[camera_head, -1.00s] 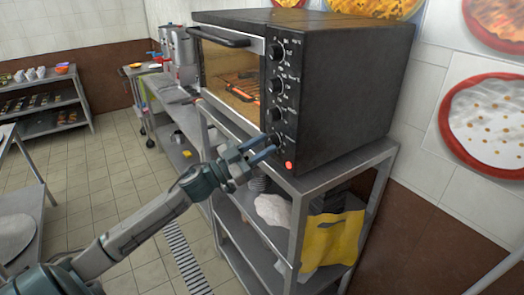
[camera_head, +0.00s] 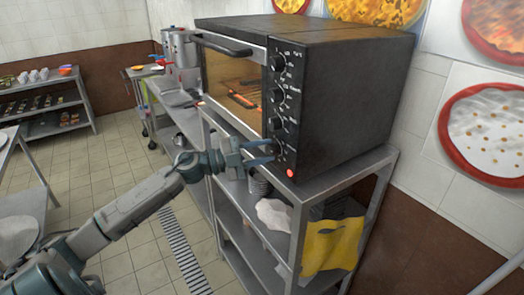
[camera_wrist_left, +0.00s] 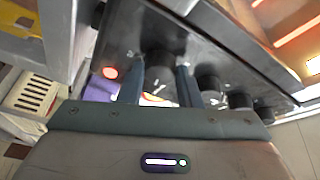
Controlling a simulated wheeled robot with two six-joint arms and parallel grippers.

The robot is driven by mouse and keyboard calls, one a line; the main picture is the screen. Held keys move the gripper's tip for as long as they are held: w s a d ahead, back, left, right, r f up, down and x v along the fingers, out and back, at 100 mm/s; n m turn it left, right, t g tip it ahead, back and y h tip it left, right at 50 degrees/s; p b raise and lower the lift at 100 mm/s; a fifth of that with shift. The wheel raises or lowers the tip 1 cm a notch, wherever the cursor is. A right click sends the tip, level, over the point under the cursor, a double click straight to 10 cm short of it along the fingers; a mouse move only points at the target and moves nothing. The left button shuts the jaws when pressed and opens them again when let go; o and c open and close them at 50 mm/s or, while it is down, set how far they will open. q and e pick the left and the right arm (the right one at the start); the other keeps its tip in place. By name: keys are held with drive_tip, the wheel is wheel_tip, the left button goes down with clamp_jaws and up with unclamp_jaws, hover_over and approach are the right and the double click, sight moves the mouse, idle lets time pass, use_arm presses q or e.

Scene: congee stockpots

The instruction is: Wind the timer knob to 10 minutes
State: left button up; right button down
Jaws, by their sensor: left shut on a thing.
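A black oven (camera_head: 345,110) stands on a steel rack, with a column of dark knobs on its front panel. My left gripper (camera_head: 273,149) is at the lowest knob, just above a red light (camera_head: 290,173). In the left wrist view the fingers (camera_wrist_left: 158,82) stand on both sides of that knob, the timer knob (camera_wrist_left: 160,60), and are shut on it. The fingers partly hide the knob in the head view. I cannot read its dial setting. My right gripper is not in view.
The other knobs (camera_head: 278,95) sit above the held one. The oven's glass door (camera_head: 232,80) with its handle (camera_head: 224,44) is shut to the left. The steel rack (camera_head: 340,172) below holds bowls and a yellow bag (camera_head: 332,245). Open tiled floor lies to the left.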

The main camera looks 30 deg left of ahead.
use_arm(q)
drive_tip(key=shift+m, duration=0.6)
drive_tip(key=o, duration=1)
